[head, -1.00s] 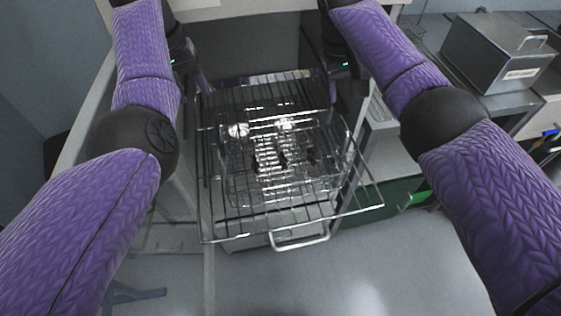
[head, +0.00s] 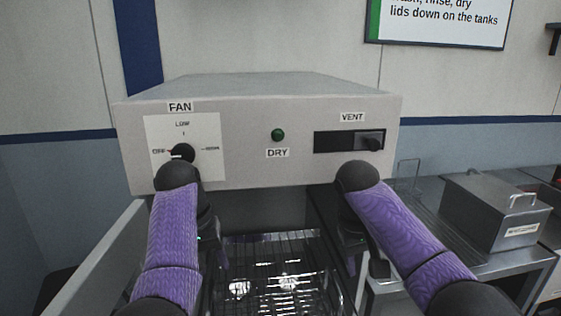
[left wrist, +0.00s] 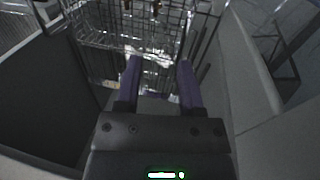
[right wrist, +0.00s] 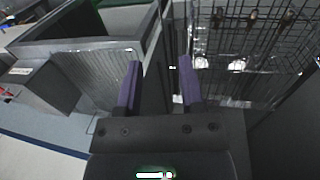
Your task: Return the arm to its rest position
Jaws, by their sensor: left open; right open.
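Both purple-sleeved arms are mine and reach forward, one on each side of a wire rack (head: 280,250) that stands out below the front panel of a grey dryer (head: 230,172). My left gripper (left wrist: 158,64) is open and empty, its fingers apart, with a wire basket (left wrist: 128,45) beyond the fingertips. My right gripper (right wrist: 160,62) is also open and empty; wire mesh lies to its right in the right wrist view. In the head view both grippers are mostly hidden behind my own wrists.
The panel carries a fan knob (head: 182,152), a green dry button (head: 278,135) and a vent slider (head: 370,143). An opened door (head: 92,268) stands left of my left arm. A lidded metal tank (head: 495,212) sits on the counter at right.

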